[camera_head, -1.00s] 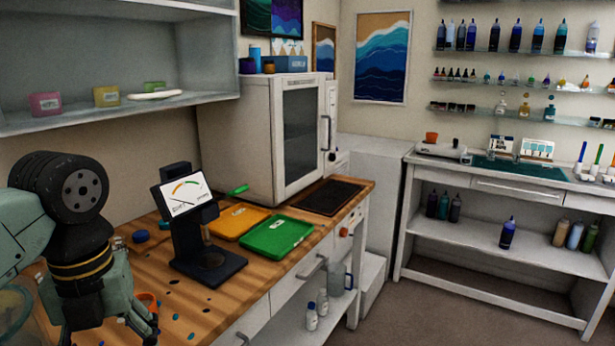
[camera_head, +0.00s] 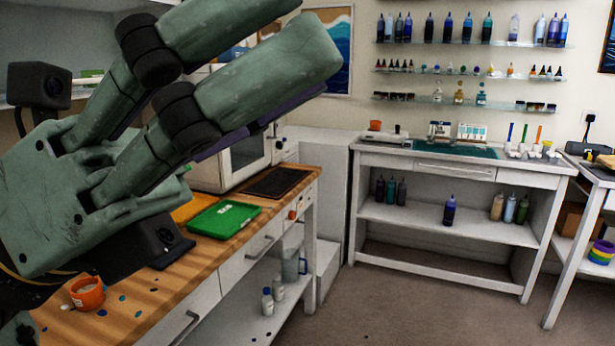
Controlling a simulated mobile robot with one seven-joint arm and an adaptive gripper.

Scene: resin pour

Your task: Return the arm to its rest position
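My gripper (camera_head: 285,28) fills the upper left of the head view, large and close to the camera. Its two long green fingers point up and to the right, with a gap between them. Nothing shows held in the gap, so it looks open and empty. The far finger runs up to the top edge of the picture. The gripper's green body (camera_head: 50,205) and my wrist hide much of the left side, including most of the black scale or stand (camera_head: 160,250) on the wooden bench.
The wooden bench (camera_head: 135,305) bears a green tray (camera_head: 225,220), a yellow-orange tray (camera_head: 192,208) and an orange cup (camera_head: 87,293). A white table (camera_head: 455,165) stands under bottle shelves, another table (camera_head: 590,185) at right. The floor (camera_head: 400,300) between is clear.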

